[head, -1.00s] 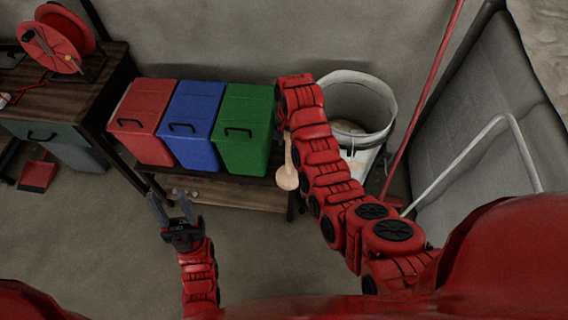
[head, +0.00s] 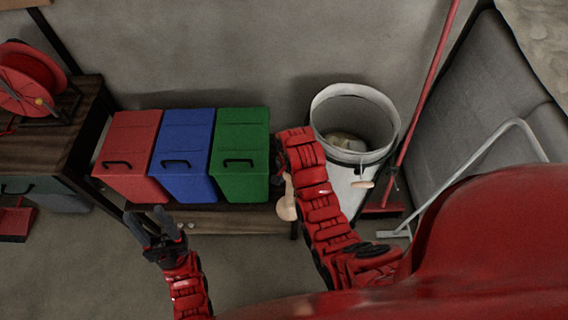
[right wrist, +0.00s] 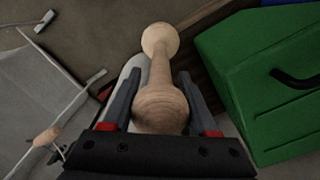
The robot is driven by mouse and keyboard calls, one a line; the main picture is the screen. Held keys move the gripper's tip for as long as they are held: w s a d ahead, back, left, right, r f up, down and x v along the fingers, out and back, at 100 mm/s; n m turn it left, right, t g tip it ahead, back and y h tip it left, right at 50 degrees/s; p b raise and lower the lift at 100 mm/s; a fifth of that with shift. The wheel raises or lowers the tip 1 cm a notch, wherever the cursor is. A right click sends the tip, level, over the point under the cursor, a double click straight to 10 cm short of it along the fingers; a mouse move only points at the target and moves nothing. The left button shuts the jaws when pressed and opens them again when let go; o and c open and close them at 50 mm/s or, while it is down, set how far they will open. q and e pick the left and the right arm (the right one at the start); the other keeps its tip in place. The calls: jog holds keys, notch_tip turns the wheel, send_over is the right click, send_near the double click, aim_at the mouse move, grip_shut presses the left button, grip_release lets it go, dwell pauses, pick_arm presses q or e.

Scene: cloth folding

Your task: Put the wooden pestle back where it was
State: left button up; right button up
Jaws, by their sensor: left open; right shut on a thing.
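The wooden pestle (right wrist: 159,80) is pale, with a round knob at one end and a thicker end between the fingers of my right gripper (right wrist: 157,100) in the right wrist view. My right gripper is shut on it. In the head view only part of the pestle (head: 287,205) shows, left of my right arm, hanging in front of the low shelf; that arm hides the right gripper's fingers. My left gripper (head: 152,226) is open and empty, its fingers in front of the shelf below the red bin.
Red (head: 130,145), blue (head: 184,145) and green (head: 240,145) bins stand on a low wooden shelf (head: 225,222). A white bucket (head: 345,185) stands right of my right arm, near a red pole (head: 425,95) and a grey sofa-like panel (head: 480,110). A desk with a red reel (head: 30,80) is at left.

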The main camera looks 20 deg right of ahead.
jog(key=w+d+f+b, duration=0.1)
jog(key=w+f+b, duration=0.1)
jog(key=w, duration=0.4)
jog(key=w+d+f+b, duration=0.2)
jog(key=w+b, duration=0.1)
jog(key=w, duration=0.4)
jog(key=shift+f, duration=0.35)
jog(key=o, duration=0.9)
jog(key=shift+f, duration=0.15)
jog(key=o, duration=0.5)
